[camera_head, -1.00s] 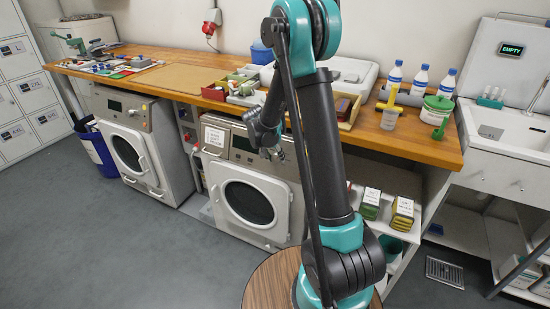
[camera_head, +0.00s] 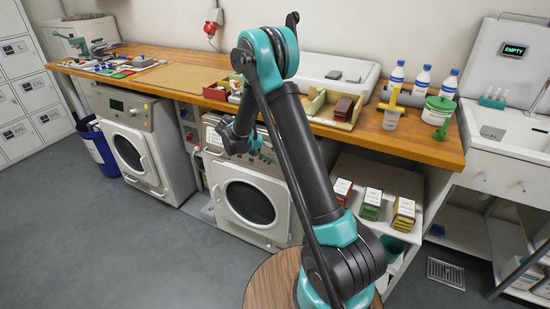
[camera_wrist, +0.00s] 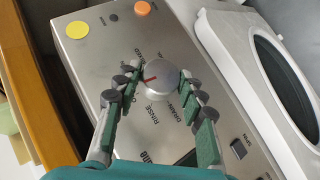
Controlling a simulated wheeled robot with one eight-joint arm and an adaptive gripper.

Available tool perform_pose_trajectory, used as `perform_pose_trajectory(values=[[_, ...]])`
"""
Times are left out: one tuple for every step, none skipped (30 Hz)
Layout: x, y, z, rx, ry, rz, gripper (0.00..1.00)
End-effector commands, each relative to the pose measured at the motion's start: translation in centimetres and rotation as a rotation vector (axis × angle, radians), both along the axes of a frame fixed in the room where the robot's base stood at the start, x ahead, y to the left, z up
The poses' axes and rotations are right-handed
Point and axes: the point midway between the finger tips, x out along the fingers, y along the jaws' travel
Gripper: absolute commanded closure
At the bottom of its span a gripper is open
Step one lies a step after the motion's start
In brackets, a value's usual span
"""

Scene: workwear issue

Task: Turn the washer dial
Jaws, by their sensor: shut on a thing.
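The washer dial (camera_wrist: 160,82) is a round silver knob with a red pointer line, on the grey metal control panel (camera_wrist: 110,60) in the wrist view. The pointer aims to the left in that picture. My gripper (camera_wrist: 161,72) is shut on the dial, with jointed green-padded fingers on its left and right sides. Printed words ring the dial, partly covered by the fingers. In the head view, the right-hand washer (camera_head: 219,205) has my wrist in front of its panel. The dial is hidden there behind my arm.
A yellow disc (camera_wrist: 77,30) and an orange button (camera_wrist: 142,8) sit on the panel. The washer's door (camera_wrist: 215,35) is beside the dial. The wooden counter (camera_head: 400,143) overhangs the washers. A second washer (camera_head: 135,150) stands left. The floor in front is clear.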

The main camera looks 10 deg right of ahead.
Motion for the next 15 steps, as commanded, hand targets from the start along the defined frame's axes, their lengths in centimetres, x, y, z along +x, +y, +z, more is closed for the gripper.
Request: perform_pose_trajectory(values=[[0.09, 0.13, -0.1, -0.016, 0.011, 0.009, 0.89], [0.08, 0.12, -0.09, -0.026, 0.018, 0.012, 0.89], [0.07, 0.11, -0.09, -0.038, 0.027, 0.017, 0.89], [0.07, 0.13, -0.1, -0.045, 0.033, 0.02, 0.89], [0.08, 0.14, -0.11, -0.051, 0.037, 0.022, 0.89], [0.09, 0.15, -0.12, -0.061, 0.043, 0.026, 0.89], [0.1, 0.15, -0.13, -0.066, 0.046, 0.028, 0.89], [0.09, 0.15, -0.12, -0.07, 0.05, 0.03, 0.89], [0.09, 0.16, -0.12, -0.075, 0.054, 0.032, 0.89], [0.08, 0.16, -0.12, -0.077, 0.056, 0.033, 0.89], [0.07, 0.17, -0.13, -0.079, 0.058, 0.034, 0.89], [0.07, 0.16, -0.12, -0.081, 0.06, 0.034, 0.89], [0.07, 0.16, -0.12, -0.082, 0.061, 0.035, 0.89], [0.07, 0.16, -0.12, -0.083, 0.061, 0.035, 0.89], [0.07, 0.16, -0.12, -0.083, 0.061, 0.035, 0.89]])
